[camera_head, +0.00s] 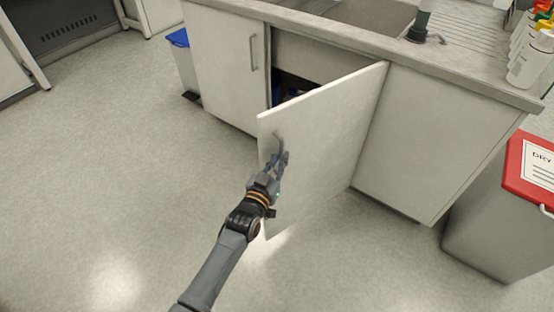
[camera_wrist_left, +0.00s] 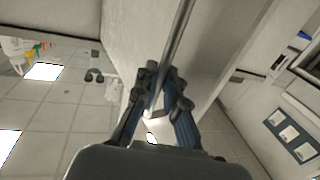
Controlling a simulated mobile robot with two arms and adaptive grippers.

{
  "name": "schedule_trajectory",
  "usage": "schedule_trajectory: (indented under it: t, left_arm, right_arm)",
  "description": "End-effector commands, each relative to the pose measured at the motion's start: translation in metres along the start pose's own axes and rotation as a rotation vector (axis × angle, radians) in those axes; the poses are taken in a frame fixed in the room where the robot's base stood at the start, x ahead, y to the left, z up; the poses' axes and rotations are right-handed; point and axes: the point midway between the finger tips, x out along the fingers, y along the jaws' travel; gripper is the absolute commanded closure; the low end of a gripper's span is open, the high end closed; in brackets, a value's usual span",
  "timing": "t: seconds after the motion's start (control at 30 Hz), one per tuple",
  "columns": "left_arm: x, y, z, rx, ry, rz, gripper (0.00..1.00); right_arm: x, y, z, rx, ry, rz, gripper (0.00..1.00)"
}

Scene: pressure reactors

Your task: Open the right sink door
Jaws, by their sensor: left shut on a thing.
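The right sink door (camera_head: 335,130) is a pale panel that stands swung well out from the cabinet, with the dark opening behind it partly showing. My left gripper (camera_head: 279,160) is at the door's outer face near its free edge, shut on the door handle (camera_head: 278,142). In the left wrist view the handle (camera_wrist_left: 181,38) is a grey bar running between the fingers of my left gripper (camera_wrist_left: 162,88), close along the door's face (camera_wrist_left: 135,40). My right gripper is not in view.
The left sink door (camera_head: 225,65) is closed, with its own handle (camera_head: 253,52). A red-lidded bin (camera_head: 500,215) stands at the right and a blue-topped bin (camera_head: 183,60) at the back left. Bottles (camera_head: 530,60) stand on the counter. The floor (camera_head: 120,170) at the left is clear.

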Motion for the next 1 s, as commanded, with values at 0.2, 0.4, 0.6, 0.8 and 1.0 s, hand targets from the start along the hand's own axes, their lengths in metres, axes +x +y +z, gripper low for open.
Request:
schedule_trajectory:
  t: [0.2,0.4,0.6,0.8,1.0]
  left_arm:
    - [0.004,0.008,-0.009,-0.003,0.016,0.01,1.0]
    - [0.003,0.006,-0.007,-0.004,0.012,0.008,0.67]
    - [0.002,0.004,-0.004,-0.003,0.008,0.006,0.67]
    - [-0.007,0.004,-0.002,-0.003,0.005,0.005,0.67]
    - [-0.041,0.004,-0.001,-0.003,0.003,0.006,0.67]
  right_arm:
    - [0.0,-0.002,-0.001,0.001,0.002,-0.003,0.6]
    - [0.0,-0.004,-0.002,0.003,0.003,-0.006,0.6]
    - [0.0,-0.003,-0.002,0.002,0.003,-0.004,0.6]
    - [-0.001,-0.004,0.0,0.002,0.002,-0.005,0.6]
    - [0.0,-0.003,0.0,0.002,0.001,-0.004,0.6]
